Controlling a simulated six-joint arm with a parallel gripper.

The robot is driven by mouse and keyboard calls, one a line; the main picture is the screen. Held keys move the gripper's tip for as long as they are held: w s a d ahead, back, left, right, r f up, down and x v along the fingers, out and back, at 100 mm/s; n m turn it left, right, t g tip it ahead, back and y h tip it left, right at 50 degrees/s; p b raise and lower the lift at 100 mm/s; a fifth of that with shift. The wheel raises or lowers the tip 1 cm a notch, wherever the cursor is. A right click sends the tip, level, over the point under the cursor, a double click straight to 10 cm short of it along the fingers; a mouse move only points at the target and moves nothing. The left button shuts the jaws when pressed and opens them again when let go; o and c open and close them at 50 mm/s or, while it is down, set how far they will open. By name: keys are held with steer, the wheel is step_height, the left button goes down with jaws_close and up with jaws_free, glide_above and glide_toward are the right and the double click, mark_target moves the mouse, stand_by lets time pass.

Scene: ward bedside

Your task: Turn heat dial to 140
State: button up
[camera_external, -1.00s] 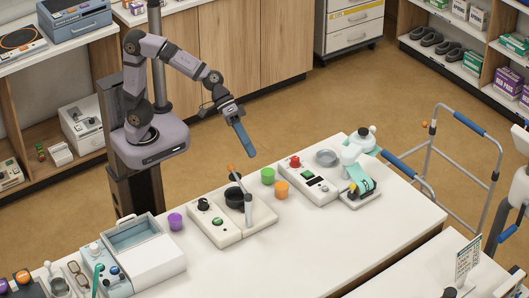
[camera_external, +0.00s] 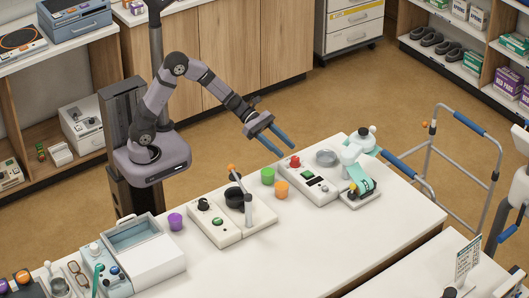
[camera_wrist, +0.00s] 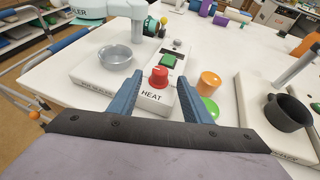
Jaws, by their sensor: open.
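The red heat dial (camera_external: 295,161) sits on a long white unit (camera_external: 318,182) on the table. In the wrist view the red dial (camera_wrist: 159,77) stands near the end of the unit, beside the word HEAT, with a green part (camera_wrist: 168,61) behind it. No 140 mark can be read. My gripper (camera_external: 287,153) is open and empty, its two blue fingers pointing down toward the table, above and just left of the dial. In the wrist view the dial appears between the fingers of my gripper (camera_wrist: 160,84), apparently untouched.
A second white unit with a black knob (camera_external: 203,204) and a dark pot (camera_external: 235,197) stands left. The front table area is clear.

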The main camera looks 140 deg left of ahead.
mark_target(293, 157)
steer(key=shift+p+x, duration=0.55)
steer(key=shift+x, duration=2.9)
steer(key=shift+f, duration=0.1)
steer(key=c, duration=1)
